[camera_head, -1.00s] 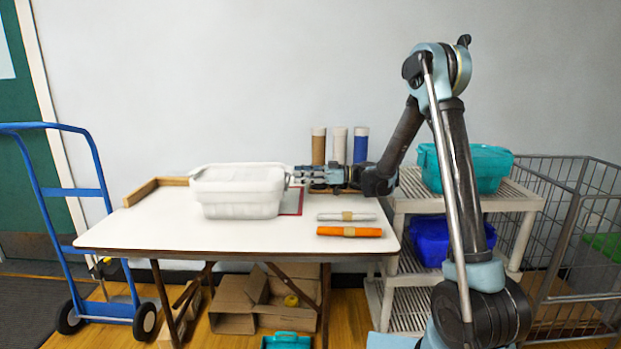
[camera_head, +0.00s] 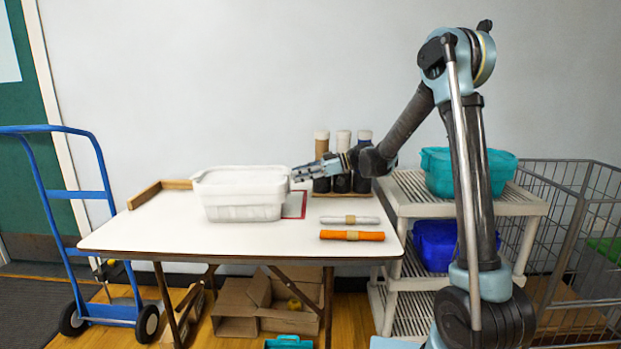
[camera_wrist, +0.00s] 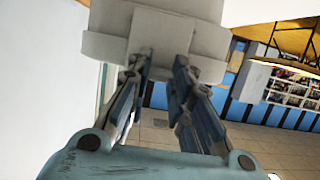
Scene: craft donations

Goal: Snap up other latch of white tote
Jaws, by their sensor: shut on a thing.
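The white tote (camera_head: 243,205) stands upright on the white table (camera_head: 160,234), with its lid on. My gripper (camera_head: 298,176) is at the tote's right end, slanting down to it from the right. In the wrist view, my gripper (camera_wrist: 158,66) is shut on the latch (camera_wrist: 160,35), a white tab at the tote's end. The white body of the tote fills the top of that view. Whether the latch is fully seated cannot be told. The tote's left end shows in the head view, but its latch there is too small to make out.
A white roll (camera_head: 349,220) and an orange roll (camera_head: 352,236) lie at the table's front right. Several upright tubes (camera_head: 322,147) stand behind my gripper. A shelf (camera_head: 398,185) with teal and blue bins is to the right. A blue hand truck (camera_head: 80,194) stands left.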

